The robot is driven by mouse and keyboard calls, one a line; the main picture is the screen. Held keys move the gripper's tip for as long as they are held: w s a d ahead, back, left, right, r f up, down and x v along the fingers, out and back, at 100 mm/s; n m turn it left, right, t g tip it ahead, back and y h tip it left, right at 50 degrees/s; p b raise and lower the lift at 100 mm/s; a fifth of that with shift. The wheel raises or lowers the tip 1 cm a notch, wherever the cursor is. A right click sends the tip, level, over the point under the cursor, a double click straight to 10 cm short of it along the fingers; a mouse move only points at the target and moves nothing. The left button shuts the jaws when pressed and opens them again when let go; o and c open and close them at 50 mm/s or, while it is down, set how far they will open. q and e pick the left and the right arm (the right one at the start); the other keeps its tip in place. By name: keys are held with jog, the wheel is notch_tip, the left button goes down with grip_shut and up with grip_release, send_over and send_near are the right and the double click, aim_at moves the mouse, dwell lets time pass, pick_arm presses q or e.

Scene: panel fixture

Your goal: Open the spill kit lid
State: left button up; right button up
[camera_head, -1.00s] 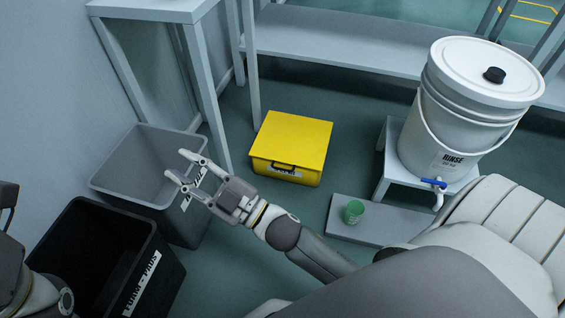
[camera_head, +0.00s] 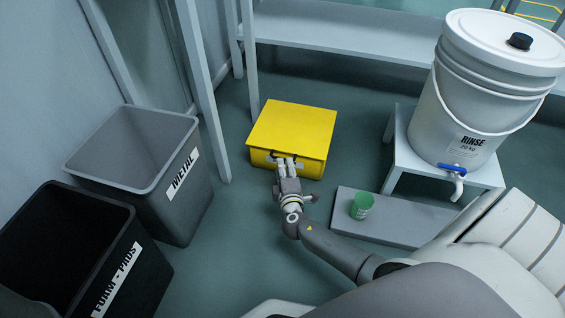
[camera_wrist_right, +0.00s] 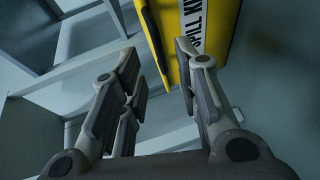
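The spill kit is a yellow box (camera_head: 287,160) on the floor with its flat lid (camera_head: 292,127) down. A dark handle and a pale label are on its front face, partly hidden by my right gripper (camera_head: 286,164). That gripper is right at the front face, by the handle; I cannot tell if it touches. In the right wrist view, its fingers (camera_wrist_right: 156,60) are apart with nothing clearly between them. The yellow box (camera_wrist_right: 225,20) and its "SPILL" label (camera_wrist_right: 192,28) lie just past the fingertips there. My left gripper is out of view.
A grey METAL bin (camera_head: 150,190) and a black FOAM-PADS bin (camera_head: 75,260) stand at left. At right, a white RINSE bucket (camera_head: 470,110) sits on a stand. A green cup (camera_head: 361,205) is on a low grey slab (camera_head: 410,222). Grey shelf legs stand behind the box.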

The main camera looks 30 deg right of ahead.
jog(key=b+x, duration=0.2)
jog(key=x, duration=0.3)
jog(key=shift+w+d+f, duration=0.1)
jog(key=shift+w+d, duration=0.05)
jog(key=shift+w, duration=0.2)
jog(key=c, duration=0.6)
grip_shut()
